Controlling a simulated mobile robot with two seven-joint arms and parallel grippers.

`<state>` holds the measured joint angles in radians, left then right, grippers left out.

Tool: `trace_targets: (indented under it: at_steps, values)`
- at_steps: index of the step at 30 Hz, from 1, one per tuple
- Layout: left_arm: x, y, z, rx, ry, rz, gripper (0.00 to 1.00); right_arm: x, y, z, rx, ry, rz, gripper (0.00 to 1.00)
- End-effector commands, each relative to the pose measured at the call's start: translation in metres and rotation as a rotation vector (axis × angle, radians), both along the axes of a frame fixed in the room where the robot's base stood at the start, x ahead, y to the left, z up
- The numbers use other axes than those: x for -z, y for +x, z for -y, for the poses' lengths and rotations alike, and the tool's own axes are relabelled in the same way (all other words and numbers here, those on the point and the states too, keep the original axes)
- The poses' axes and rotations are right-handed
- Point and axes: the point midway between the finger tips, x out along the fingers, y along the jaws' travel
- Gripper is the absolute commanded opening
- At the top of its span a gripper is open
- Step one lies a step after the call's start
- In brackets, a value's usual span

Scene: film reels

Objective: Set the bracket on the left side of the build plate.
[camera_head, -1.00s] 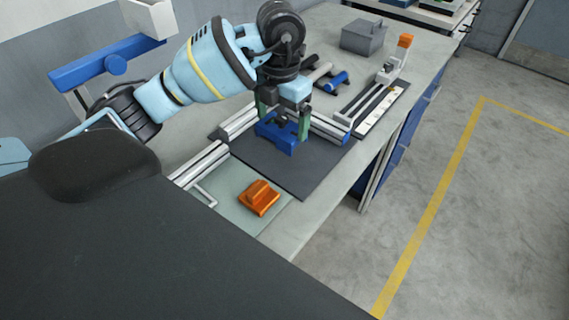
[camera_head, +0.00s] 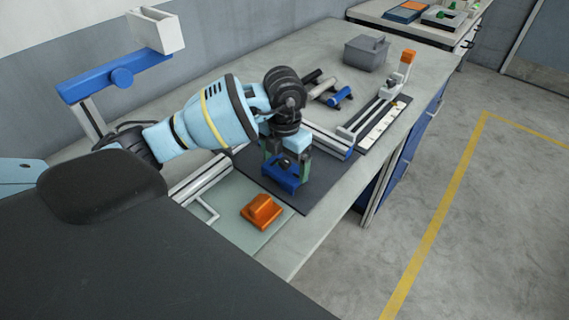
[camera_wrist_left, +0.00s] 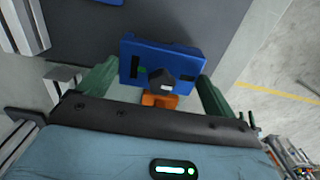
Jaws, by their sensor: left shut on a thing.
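My left gripper (camera_head: 287,164) is shut on a blue bracket (camera_head: 283,182), a blocky piece with slots. In the left wrist view the bracket (camera_wrist_left: 182,60) sits between the two green fingers. I hold it over the dark flat build plate (camera_head: 318,196), near its front part. I cannot tell whether the bracket touches the plate. My right gripper is not in view.
An orange block (camera_head: 261,211) lies on a pale glass-like plate (camera_head: 225,219) left of the build plate. Metal rails (camera_head: 203,176) run along the build plate's left side. Blue and grey rollers (camera_head: 340,96), a grey box (camera_head: 367,53) and a slide with an orange top (camera_head: 408,56) stand farther back.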

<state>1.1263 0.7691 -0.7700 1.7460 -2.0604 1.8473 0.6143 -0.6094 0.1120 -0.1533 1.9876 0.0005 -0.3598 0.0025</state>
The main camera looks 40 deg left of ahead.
Motion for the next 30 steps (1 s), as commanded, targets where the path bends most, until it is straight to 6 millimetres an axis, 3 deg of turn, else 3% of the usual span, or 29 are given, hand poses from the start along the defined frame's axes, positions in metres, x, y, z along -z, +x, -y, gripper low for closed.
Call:
trace_targets:
  at_steps: [3, 14, 15, 17, 25, 30]
  values:
    - [0.011, 0.000, 0.000, -0.001, 0.001, 0.000, 0.60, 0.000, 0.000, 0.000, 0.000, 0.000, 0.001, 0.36]
    - [0.014, 0.000, 0.000, 0.000, 0.000, 0.001, 0.60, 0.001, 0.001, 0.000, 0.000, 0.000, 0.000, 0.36]
    - [0.016, 0.000, 0.000, 0.000, 0.001, 0.000, 0.93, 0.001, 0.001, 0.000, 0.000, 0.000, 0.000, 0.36]
    - [0.015, 0.000, 0.000, 0.000, 0.001, 0.000, 1.00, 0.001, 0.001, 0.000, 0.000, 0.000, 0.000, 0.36]
    - [0.013, 0.000, 0.000, 0.000, 0.001, 0.001, 1.00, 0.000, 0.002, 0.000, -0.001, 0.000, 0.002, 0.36]
    - [-0.005, 0.001, 0.000, 0.000, 0.001, 0.004, 1.00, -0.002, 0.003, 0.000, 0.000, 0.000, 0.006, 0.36]
